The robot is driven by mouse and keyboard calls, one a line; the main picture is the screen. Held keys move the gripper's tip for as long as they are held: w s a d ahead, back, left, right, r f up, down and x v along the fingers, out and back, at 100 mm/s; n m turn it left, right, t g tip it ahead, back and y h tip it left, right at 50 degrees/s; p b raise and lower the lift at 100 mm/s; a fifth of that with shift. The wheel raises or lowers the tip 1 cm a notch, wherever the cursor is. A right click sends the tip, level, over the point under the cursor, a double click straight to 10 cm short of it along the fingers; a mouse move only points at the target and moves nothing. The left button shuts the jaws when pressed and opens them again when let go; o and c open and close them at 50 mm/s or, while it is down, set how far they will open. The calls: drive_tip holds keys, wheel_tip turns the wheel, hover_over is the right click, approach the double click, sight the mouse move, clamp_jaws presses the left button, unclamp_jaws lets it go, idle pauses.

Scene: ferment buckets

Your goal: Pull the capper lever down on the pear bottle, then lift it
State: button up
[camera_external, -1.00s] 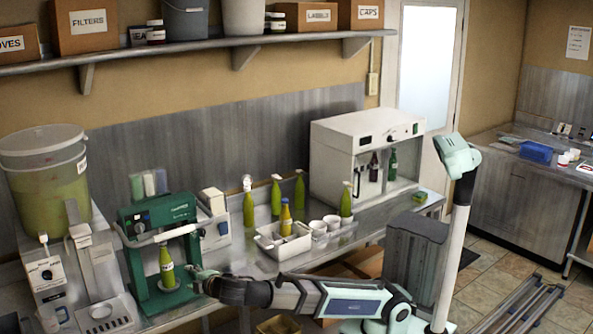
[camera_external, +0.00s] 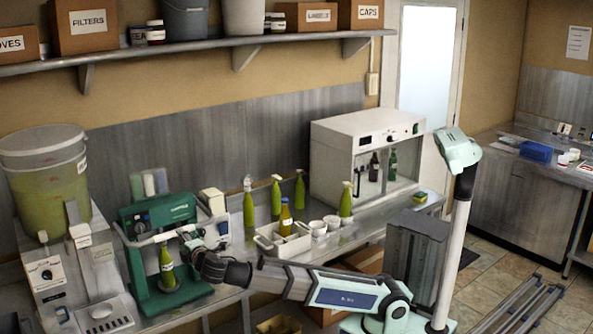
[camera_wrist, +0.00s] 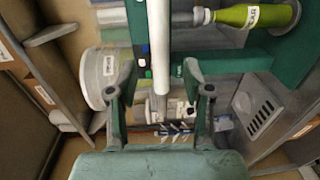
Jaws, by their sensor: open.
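The green capper (camera_external: 138,262) stands on the bench at the left, and its green frame also fills part of the wrist view (camera_wrist: 228,58). The green pear bottle (camera_external: 167,266) with a pale label stands upright in it; the wrist view shows this bottle (camera_wrist: 240,15) at top right. The white capper lever (camera_external: 160,238) runs across the capper's front, raised above the bottle. My gripper (camera_external: 188,238) is at the lever's right end. In the wrist view my gripper (camera_wrist: 160,70) is open, with the lever (camera_wrist: 159,45) appearing between its two fingers; contact cannot be told.
A white tray (camera_external: 268,246) holding a yellowish bottle, white cups (camera_external: 318,227) and several green bottles stand to the right of the capper. A dispenser (camera_external: 48,285) and a large bucket (camera_external: 45,190) are at the left. A shelf (camera_external: 200,45) runs above.

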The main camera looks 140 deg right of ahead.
sight(176, 234)
drive_tip(key=p+x, duration=0.1)
drive_tip(key=x, duration=0.6)
drive_tip(key=shift+d, duration=0.2)
clamp_jaws()
